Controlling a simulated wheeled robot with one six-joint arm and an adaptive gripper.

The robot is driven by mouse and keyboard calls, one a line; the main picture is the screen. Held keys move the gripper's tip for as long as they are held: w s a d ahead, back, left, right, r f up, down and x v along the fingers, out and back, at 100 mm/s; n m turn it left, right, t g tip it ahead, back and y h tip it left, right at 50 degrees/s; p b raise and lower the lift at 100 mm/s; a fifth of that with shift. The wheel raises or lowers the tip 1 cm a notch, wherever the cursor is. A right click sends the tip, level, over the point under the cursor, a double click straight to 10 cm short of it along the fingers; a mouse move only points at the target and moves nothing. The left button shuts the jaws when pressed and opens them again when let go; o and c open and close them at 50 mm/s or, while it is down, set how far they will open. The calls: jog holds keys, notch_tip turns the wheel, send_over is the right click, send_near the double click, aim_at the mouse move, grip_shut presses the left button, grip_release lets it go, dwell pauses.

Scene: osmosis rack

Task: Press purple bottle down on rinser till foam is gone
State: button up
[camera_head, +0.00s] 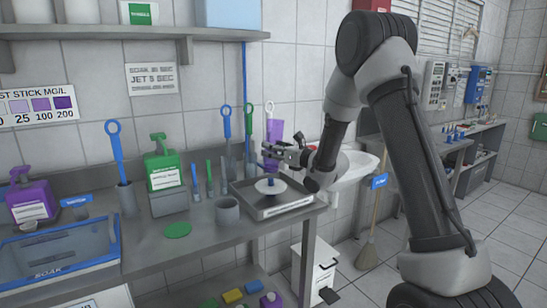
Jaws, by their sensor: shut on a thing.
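A purple bottle (271,173) is small in the camera_head view and partly hidden by my gripper (272,157). My gripper is shut on it. The bottle's lower end is just above or on a white round disc (270,187), which looks like the rinser; I cannot tell if they touch. The disc is in a shallow metal tray (285,209) at the right end of the counter. A lighter purple piece (276,130) shows above the gripper; I cannot tell if it is part of the bottle. Any foam is too small to make out.
A grey cup (228,210), a green disc (178,230) and a green bottle (163,170) stand or lie left of the tray. Brushes stand behind it. A soak basin (62,266) and another purple bottle (32,203) are far left. A white sink (355,165) is right.

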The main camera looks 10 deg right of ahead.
dwell(0.6)
jog(key=shift+r, duration=1.5)
